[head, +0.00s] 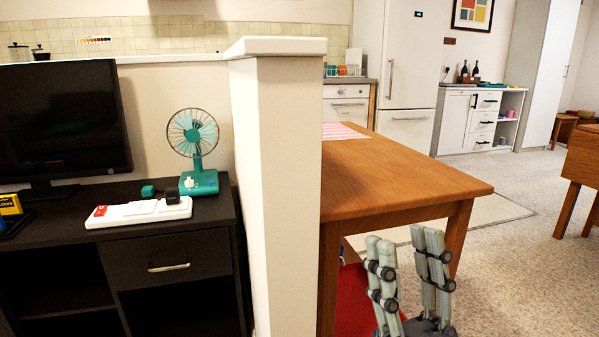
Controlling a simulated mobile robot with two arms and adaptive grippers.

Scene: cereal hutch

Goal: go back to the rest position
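My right gripper (408,258) stands at the bottom of the head view, right of centre, with its fingers pointing up. Its two finger pairs are spread apart with an empty gap between them, so it is open. It shows in front of the near right part of the wooden table (405,178), below the tabletop in the picture. My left gripper is not in the head view.
A white half-wall (275,190) stands between the table and a black cabinet (170,252). A red seat (355,300) is beside my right gripper. Open floor (510,270) lies right.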

